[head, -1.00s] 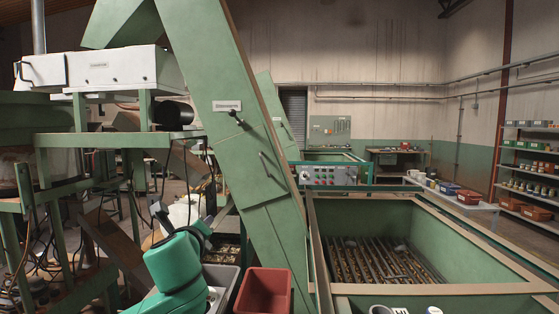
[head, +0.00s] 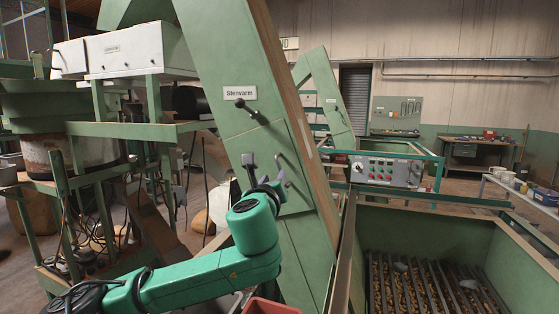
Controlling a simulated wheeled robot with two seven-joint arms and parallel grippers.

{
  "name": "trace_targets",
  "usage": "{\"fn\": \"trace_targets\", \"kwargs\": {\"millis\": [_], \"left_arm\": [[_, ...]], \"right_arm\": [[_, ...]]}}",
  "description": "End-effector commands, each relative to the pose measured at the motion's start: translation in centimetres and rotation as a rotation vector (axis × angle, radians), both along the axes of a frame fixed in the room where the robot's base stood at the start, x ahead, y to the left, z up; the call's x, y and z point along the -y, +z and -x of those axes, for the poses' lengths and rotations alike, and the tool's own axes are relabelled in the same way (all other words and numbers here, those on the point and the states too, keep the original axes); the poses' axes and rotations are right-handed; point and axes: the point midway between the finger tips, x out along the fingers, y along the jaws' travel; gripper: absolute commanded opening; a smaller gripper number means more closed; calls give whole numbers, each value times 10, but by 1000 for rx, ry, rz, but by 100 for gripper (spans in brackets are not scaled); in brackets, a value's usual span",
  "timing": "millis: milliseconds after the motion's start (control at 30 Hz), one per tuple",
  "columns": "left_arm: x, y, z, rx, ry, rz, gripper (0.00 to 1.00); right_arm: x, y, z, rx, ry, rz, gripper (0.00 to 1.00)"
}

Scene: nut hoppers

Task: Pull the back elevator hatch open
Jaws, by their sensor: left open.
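The near green elevator (head: 215,45) slants across the middle, labelled "Stenvarm". Its hatch (head: 262,140) lies flush in its face and looks closed. A dark-knobbed latch (head: 246,106) sits at the hatch's top edge, and a bar handle (head: 287,168) is at its right side. My left gripper (head: 265,172) is open in front of the hatch's lower part, close to the bar handle; I cannot tell whether it touches. A second, farther elevator (head: 318,75) stands behind to the right, with a small label and handle; its panel looks closed. My right gripper is out of view.
A hopper (head: 455,222) with a barred grate of nuts stands at the right. A control panel (head: 385,170) is behind it. A white machine box (head: 135,50) and green frames crowd the left. A red bin (head: 270,306) is below my left arm.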

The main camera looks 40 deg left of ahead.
Motion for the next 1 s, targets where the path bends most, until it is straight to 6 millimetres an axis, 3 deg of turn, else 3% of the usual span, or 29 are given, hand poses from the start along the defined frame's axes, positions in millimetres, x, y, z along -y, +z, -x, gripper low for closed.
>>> {"fn": "trace_targets", "kwargs": {"millis": [33, 300, 600, 733, 1000], "left_arm": [[-7, 8, -12, -2, 2, 5, 42], [-35, 4, -57, 1, 0, 1, 42], [-37, 0, -62, 0, -2, -2, 42], [-37, 0, -62, 0, -1, -1, 0], [-37, 0, -62, -1, -1, -1, 0]], "right_arm": [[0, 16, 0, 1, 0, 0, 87], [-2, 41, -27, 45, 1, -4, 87], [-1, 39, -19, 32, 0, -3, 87], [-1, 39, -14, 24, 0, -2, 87], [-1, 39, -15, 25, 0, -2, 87]]}}
